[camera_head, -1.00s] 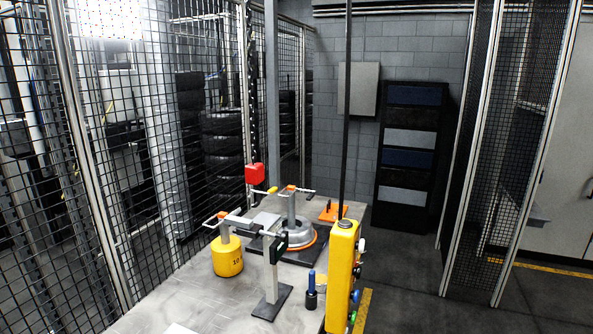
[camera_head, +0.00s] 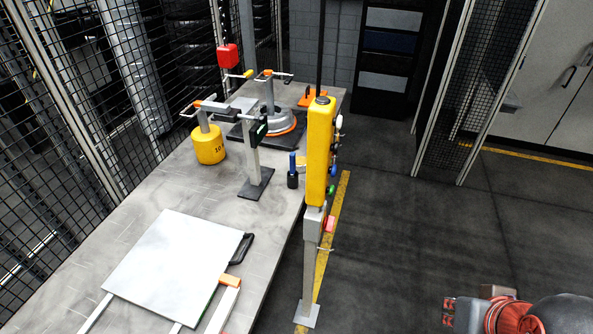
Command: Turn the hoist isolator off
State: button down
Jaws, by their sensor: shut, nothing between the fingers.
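A grey box (camera_head: 313,224) with a red handle (camera_head: 329,224) on its right side is mounted on a grey post at the table's right edge. It looks like the hoist isolator; its handle setting is too small to read. The yellow hoist pendant (camera_head: 320,150), with coloured buttons on its right side, hangs on a dark line just above and partly in front of it. My gripper (camera_head: 449,311) is at the bottom right, partly in view, its fingers shut and empty. It is well to the right of the post and apart from it.
The table (camera_head: 150,195) bears a yellow weight (camera_head: 209,146), a grey stand, a hub fixture (camera_head: 270,120), a blue-topped tool (camera_head: 292,170) and a white panel (camera_head: 175,265). A red box (camera_head: 228,55) is by the mesh fence. Floor right of the post is clear.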

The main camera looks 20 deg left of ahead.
aim_at(329, 221)
jog(key=l+u, duration=0.3)
jog(key=u, duration=0.15)
jog(key=k+l+u, duration=0.15)
jog(key=l+u, duration=0.15)
jog(key=u, duration=0.2)
